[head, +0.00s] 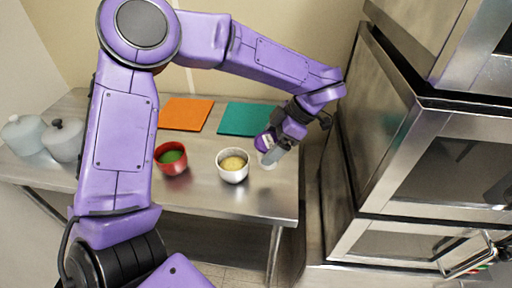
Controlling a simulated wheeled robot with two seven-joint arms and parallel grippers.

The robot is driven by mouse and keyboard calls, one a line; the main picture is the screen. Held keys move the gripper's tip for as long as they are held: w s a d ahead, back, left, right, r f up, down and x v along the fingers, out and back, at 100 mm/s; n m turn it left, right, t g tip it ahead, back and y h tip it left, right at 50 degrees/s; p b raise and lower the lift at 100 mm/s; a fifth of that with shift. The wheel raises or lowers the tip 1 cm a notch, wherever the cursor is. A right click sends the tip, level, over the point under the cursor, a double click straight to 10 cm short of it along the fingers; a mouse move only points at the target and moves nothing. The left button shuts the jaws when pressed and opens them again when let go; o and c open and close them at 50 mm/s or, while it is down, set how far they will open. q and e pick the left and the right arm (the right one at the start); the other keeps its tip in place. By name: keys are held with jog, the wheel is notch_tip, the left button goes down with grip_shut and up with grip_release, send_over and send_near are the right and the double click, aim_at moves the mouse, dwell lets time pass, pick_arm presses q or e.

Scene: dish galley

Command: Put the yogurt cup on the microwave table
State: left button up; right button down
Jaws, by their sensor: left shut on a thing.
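My left gripper (273,153) points down over the right end of a steel table (235,200). It is shut on a small pale cup (267,162), which appears to be the yogurt cup. The fingers hide much of the cup, and I cannot tell whether it touches the table top. It is just right of a white bowl (233,176) with yellowish contents. I cannot tell whether this steel table is the microwave table. My right gripper is not in view.
A red bowl (172,167) with green contents stands left of the white bowl. Orange (185,114) and teal (247,118) mats lie behind. Pale lidded pots (65,140) stand at the left. Stacked steel ovens (440,170) rise close on the right.

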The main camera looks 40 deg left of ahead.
pick_arm(q)
jog(key=f, duration=0.2)
jog(key=w+f, duration=0.1)
jog(key=f, duration=0.1)
jog(key=w+f, duration=0.1)
jog(key=f, duration=0.2)
jog(key=shift+w, duration=0.1)
jog(key=shift+f, duration=0.3)
jog(key=shift+s+r, duration=0.15)
jog(key=shift+s, duration=0.35)
jog(key=shift+w+f, duration=0.15)
jog(key=shift+f, duration=0.1)
jog(key=o, duration=1)
jog(key=shift+w, duration=0.1)
jog(key=shift+r, duration=0.3)
jog(key=v, duration=0.7)
jog(key=shift+r, duration=0.1)
